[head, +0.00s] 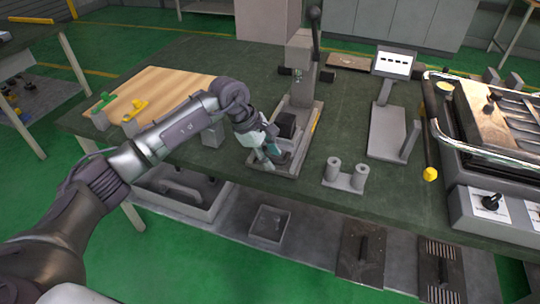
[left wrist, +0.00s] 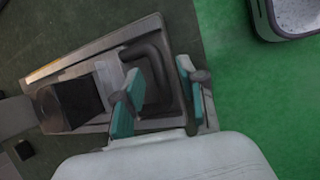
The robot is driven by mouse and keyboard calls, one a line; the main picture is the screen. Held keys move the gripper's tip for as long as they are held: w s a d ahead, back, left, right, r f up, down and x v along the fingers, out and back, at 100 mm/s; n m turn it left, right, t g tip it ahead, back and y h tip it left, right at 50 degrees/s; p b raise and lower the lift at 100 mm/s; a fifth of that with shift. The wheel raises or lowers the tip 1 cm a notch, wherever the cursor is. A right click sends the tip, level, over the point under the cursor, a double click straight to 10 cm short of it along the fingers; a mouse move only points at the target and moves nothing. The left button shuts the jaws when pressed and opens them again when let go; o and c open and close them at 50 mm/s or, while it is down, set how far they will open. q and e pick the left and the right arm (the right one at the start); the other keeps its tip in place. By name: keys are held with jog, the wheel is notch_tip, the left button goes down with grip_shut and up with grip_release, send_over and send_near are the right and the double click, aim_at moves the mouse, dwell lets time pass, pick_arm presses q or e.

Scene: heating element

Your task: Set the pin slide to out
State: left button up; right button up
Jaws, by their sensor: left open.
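A grey press-like fixture (head: 302,62) with a tall dark lever stands near the table's front edge. On its base plate (head: 312,138) sits a dark block (head: 286,124). A dark U-shaped handle (left wrist: 160,58), which looks like the pin slide's, lies in front of the block; it shows clearly in the left wrist view. My left gripper (head: 268,152) is over the front of the base. Its teal fingers (left wrist: 160,90) are open, one on each side of part of the handle in the left wrist view. I cannot tell whether they touch it. My right gripper is out of view.
A wooden board (head: 165,88) with yellow and green pieces lies at the left. A grey twin-cylinder holder (head: 345,177), a stand with a white panel (head: 394,63) and a large machine (head: 490,195) are at the right. A shelf with trays runs below the table.

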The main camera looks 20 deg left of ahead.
pick_arm(q)
jog(key=v, duration=1.2)
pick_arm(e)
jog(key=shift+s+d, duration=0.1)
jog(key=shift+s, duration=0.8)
